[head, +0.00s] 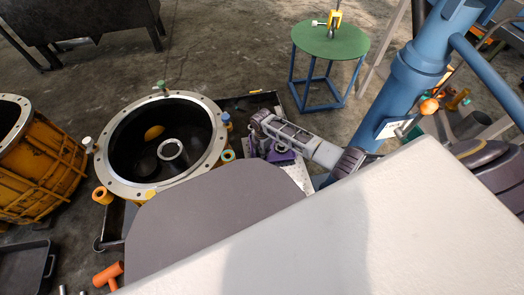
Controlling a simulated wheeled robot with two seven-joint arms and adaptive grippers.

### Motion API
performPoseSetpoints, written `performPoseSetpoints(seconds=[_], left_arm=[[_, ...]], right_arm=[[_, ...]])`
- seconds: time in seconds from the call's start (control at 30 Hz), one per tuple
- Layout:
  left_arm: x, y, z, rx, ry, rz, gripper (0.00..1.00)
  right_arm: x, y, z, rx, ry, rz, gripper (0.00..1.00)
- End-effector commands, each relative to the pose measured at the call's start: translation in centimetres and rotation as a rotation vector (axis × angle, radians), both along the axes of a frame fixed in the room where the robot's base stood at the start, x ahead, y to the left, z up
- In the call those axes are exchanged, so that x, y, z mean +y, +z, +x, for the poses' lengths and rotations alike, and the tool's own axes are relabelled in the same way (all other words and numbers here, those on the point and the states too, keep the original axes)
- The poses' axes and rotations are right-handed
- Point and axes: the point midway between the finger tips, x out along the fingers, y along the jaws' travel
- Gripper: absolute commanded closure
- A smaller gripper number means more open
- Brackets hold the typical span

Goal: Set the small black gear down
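My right gripper (259,121) comes in from the right and is over the small dark table beside the large round housing. Its fingertips point left, close to the housing's rim; it is too small to tell whether they are open or shut. I cannot make out the small black gear; a small dark shape at the fingertips is too unclear to name. The housing (205,107) has a pale flange, a dark inside, and a ring-shaped part (170,149) at its bottom. My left gripper is not in view.
A purple part (281,154) lies below my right gripper. A green round table (331,41) stands behind, with a yellow tool on it. A blue column (412,75) rises at the right. An orange housing (38,165) stands at the left. Concrete floor lies between them.

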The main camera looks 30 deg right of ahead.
Motion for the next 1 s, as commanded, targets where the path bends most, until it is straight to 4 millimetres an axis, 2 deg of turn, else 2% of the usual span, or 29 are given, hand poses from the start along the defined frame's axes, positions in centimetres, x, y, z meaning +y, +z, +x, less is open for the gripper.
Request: performPoseSetpoints(seconds=[0.03, 0.1, 0.57, 0.77, 1.0], left_arm=[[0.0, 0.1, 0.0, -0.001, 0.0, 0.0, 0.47], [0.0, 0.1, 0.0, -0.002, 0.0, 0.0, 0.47], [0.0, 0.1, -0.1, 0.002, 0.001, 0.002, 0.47], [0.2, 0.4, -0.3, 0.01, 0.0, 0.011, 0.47], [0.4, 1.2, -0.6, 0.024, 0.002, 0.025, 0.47]], right_arm=[[0.0, 0.0, 0.0, 0.0, 0.0, 0.0, 0.62], [0.0, 0.0, 0.0, 0.0, 0.0, 0.0, 0.54], [0.0, 0.4, 0.0, 0.0, 0.0, 0.0, 0.54], [0.0, 1.5, 0.0, 0.0, 0.0, 0.0, 0.54], [0.0, 3.6, 0.0, 0.0, 0.001, 0.0, 0.54]])
